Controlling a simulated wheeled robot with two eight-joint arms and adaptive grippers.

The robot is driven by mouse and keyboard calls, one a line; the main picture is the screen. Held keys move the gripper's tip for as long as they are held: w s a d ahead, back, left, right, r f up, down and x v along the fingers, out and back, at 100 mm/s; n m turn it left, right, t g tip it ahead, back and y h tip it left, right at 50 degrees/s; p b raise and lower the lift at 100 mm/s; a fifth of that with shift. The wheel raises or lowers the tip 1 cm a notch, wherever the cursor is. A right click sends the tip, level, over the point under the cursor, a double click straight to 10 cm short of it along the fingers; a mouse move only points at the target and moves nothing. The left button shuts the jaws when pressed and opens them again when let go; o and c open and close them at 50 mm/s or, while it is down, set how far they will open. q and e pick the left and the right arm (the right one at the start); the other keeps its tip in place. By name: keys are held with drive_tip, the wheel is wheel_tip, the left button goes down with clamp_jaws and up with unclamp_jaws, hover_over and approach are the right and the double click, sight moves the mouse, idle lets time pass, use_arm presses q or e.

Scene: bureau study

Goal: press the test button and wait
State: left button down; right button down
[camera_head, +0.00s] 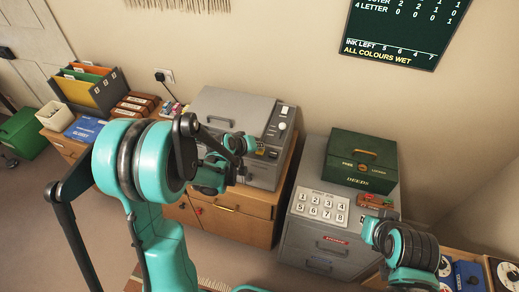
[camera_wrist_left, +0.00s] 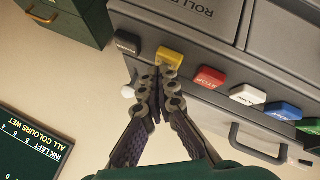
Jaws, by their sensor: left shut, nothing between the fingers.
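The grey machine (camera_head: 235,108) stands on a wooden cabinet against the wall, with a control panel on its right side. In the left wrist view its edge carries a row of coloured buttons: black, a yellow button (camera_wrist_left: 170,57), a red one (camera_wrist_left: 209,77), a white one (camera_wrist_left: 248,95), blue and green. The yellow button's label is not readable. My left gripper (camera_wrist_left: 158,74) is shut and empty, its tips right at the yellow button; I cannot tell whether they touch or press it. In the head view my left gripper (camera_head: 254,145) is at the machine's front right.
A dark green board (camera_head: 405,30) on the wall reads "ALL COLOURS WET". A green deeds box (camera_head: 362,158) and a numbered pad (camera_head: 320,205) sit on the grey cabinet to the right. Folders (camera_head: 88,85) and a blue box stand at left. My right arm shows at lower right.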

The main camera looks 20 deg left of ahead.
sight(259, 152)
use_arm(q)
drive_tip(key=shift+r+p, duration=0.35)
drive_tip(key=shift+r, duration=0.4)
wheel_tip(259, 152, up, 6)
drive_tip(key=p, duration=0.4)
drive_tip(key=shift+s, duration=0.1)
idle(0.5)
